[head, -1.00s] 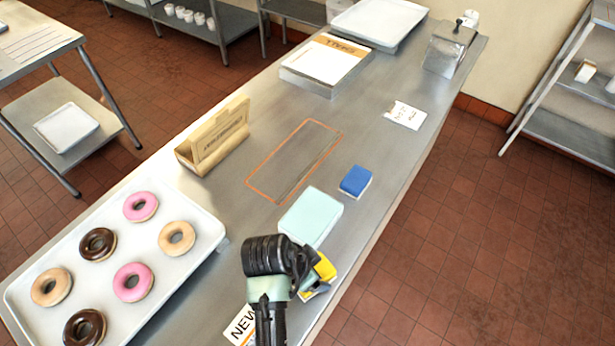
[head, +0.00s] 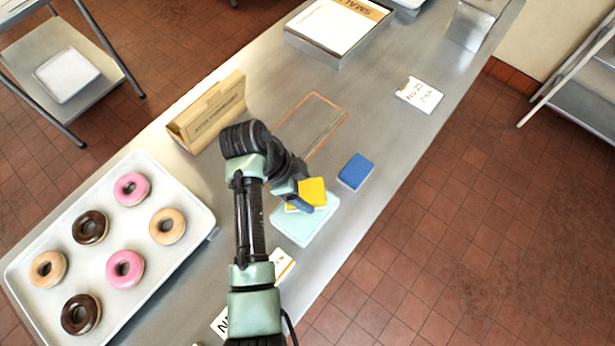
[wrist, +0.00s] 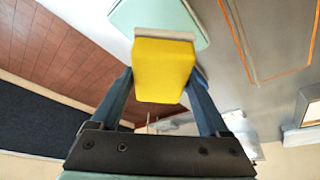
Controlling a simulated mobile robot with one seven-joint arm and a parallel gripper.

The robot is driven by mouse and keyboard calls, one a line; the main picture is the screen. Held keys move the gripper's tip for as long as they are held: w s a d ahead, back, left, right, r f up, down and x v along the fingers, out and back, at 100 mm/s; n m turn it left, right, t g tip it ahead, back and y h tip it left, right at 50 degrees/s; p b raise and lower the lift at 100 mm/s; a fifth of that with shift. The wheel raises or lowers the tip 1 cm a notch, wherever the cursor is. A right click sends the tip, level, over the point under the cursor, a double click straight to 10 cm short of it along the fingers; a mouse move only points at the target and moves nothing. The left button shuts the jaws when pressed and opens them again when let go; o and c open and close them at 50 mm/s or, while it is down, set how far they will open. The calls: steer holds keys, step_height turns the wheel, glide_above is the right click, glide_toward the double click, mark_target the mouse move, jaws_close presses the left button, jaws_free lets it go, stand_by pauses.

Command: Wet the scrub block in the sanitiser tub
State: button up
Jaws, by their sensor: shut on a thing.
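My gripper (head: 304,198) is shut on a yellow scrub block (head: 310,191). In the wrist view the yellow block (wrist: 163,72) sits between the two blue-grey fingers, with a thin pale layer on its far side. The pale teal sanitiser tub (head: 297,229) stands on the steel counter. In the head view the block overlaps the tub's upper part; in the wrist view the tub (wrist: 163,14) lies just beyond the block's pale layer. I cannot tell whether the block touches it. My fingers hide part of the block.
A blue block (head: 356,171) lies right of the tub. An orange outlined rectangle (head: 340,128) is marked beyond. A brown cardboard holder (head: 208,113) and a donut tray (head: 190,243) are on the left. A small card (head: 420,94) lies near the right edge. Bare counter lies between.

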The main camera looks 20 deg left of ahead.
steer(key=shift+s+f+b, duration=0.2)
steer(key=shift+f+b, duration=0.4)
steer(key=shift+f, duration=0.25)
step_height(320, 180, down, 4)
steer(key=b, duration=0.3)
steer(key=shift+b, duration=0.3)
steer(key=shift+f+b, duration=0.3)
steer(key=shift+f, duration=0.2)
stand_by(0.9)
step_height(320, 180, up, 7)
steer(key=p, duration=0.6)
steer(key=shift+r, duration=0.1)
stand_by(1.0)
